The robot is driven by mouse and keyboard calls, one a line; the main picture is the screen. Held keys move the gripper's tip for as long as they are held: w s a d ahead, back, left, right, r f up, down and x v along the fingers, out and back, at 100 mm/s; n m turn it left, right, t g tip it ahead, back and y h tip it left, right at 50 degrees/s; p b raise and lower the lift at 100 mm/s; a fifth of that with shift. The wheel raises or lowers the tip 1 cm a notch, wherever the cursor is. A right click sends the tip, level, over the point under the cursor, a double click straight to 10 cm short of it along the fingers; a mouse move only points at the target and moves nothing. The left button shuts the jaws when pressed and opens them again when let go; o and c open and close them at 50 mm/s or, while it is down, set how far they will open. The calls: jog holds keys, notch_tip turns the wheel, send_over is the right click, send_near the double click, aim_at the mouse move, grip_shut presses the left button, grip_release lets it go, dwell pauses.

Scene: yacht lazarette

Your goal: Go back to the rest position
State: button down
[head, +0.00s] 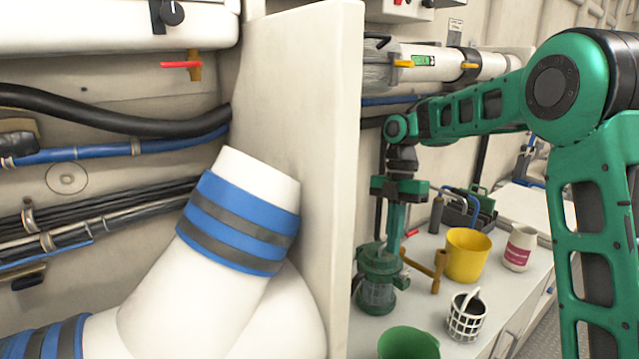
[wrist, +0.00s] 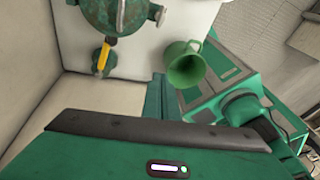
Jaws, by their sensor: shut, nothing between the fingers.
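My gripper (head: 394,236) hangs from the end of my green arm, pointing down over the worktop. Its fingers are shut with nothing between them. In the head view they overlap the top of a green strainer-like fitting (head: 376,285); I cannot tell whether they touch it. The wrist view shows part of this fitting (wrist: 112,14) at the top, with a yellow-handled part (wrist: 103,57) beside it. No rest position is marked in either view.
On the worktop (head: 420,310) stand a green mug (head: 408,344), a white basket (head: 466,318), a yellow bucket (head: 467,255) and a white-and-pink container (head: 519,248). A dark tool caddy (head: 462,212) is behind. A pale partition (head: 310,150) rises left of my gripper.

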jog(key=s+d+r+m+t, duration=0.2)
jog(key=s+d+r+m, duration=0.1)
jog(key=s+d+m, duration=1.3)
jog(key=s+d+f+m+t, duration=0.1)
jog(key=s+d+f+m, duration=0.2)
jog(key=s+m, duration=0.6)
jog(key=s+d+f+m, duration=0.3)
jog(key=s+m, duration=0.5)
jog(key=s, duration=0.2)
jog(key=w+a+f+n+t+y, duration=0.1)
jog(key=w+a+n+t, duration=0.1)
jog(key=w+a+n, duration=0.75)
jog(key=w+a+f+n+t+y, duration=0.1)
jog(key=w+a+n, duration=0.3)
jog(key=w+n, duration=0.95)
jog(key=w+a+n+y, duration=0.3)
jog(key=w+a+n, duration=0.2)
jog(key=w+a, duration=0.5)
jog(key=w+a+r+x, duration=0.1)
jog(key=w+x, duration=0.1)
jog(key=x, duration=1.1)
jog(key=shift+t, duration=0.3)
